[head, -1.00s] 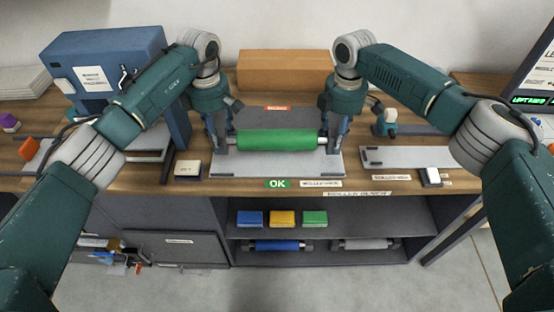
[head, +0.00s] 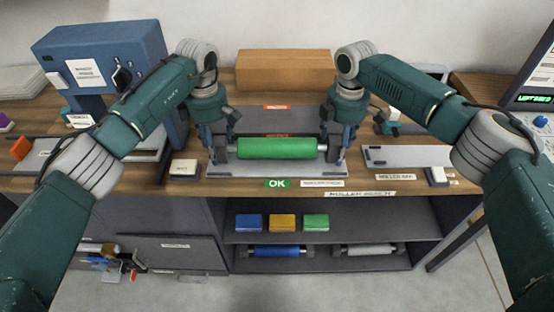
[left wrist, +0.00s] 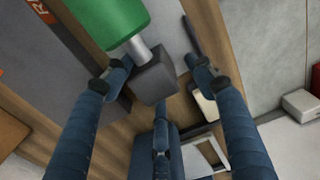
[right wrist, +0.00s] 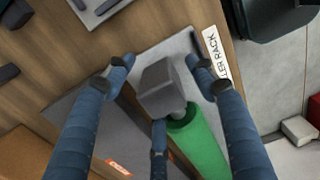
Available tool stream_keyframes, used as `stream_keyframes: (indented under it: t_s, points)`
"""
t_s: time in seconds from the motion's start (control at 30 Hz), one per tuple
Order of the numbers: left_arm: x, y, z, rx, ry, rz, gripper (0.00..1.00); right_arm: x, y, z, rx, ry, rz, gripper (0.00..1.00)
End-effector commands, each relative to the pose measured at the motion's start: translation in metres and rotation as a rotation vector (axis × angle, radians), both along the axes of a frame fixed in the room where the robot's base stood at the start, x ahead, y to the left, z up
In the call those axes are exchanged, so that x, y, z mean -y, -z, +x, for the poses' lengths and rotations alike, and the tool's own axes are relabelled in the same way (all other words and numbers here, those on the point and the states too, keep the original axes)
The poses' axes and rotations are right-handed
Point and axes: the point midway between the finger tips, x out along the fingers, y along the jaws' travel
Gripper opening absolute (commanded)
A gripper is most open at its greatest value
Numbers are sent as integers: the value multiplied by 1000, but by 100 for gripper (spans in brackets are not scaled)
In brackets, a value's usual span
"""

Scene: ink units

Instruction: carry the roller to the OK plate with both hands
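The green roller (head: 276,148) lies level along the light grey plate (head: 250,169) with the green OK label (head: 277,183) at its front edge. Its grey end blocks show in the left wrist view (left wrist: 153,80) and right wrist view (right wrist: 163,88). My left gripper (head: 221,152) is open, its fingers on either side of the left end block with a gap showing. My right gripper (head: 334,152) is open around the right end block in the same way. The underside of the roller is hidden, so its contact with the plate cannot be seen directly.
A darker plate with a red label (head: 277,108) lies behind, with a cardboard box (head: 285,70) at the back. A blue machine (head: 100,60) stands left. A roller rack plate (head: 405,156) is at right. A shelf below holds coloured blocks and a blue roller (head: 277,251).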

Motion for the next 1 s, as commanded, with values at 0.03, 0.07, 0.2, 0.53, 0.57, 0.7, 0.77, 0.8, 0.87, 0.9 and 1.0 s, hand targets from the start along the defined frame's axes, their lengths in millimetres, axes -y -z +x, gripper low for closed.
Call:
stream_keyframes:
  t_s: [0.03, 0.07, 0.2, 0.53, 0.57, 0.7, 0.77, 0.8, 0.87, 0.9, 1.0]
  points:
    - [1, -1, 0, 1, 2, -2, 56, -2, 0, 0, 1, -2, 2, 56]
    - [2, -1, 0, 1, 2, -3, 56, -2, 0, 0, 1, -3, 3, 56]
    - [3, -2, 0, 2, 5, -5, 56, -4, -1, 0, 1, -5, 5, 56]
    - [4, -52, 2, 7, 5, -5, 56, -6, -1, 0, 2, -8, 8, 56]
    - [4, -58, 2, 6, 5, -5, 56, -6, -1, 0, 2, -8, 8, 56]
    - [3, -87, 2, 4, 4, -3, 56, -6, -1, 0, 2, -8, 9, 56]
    - [3, -97, 2, 4, 4, -3, 56, -6, -1, 0, 2, -8, 9, 56]
    - [3, -102, 2, 3, 4, -3, 56, -6, -1, 0, 2, -8, 9, 56]
    - [3, -110, 2, 2, 3, -2, 56, -6, -1, 0, 2, -8, 9, 56]
    - [3, -113, 1, 2, 3, -2, 56, -6, -1, 0, 2, -8, 9, 56]
    - [3, -118, 1, 1, 3, -3, 56, -6, -2, 0, 3, -9, 9, 56]
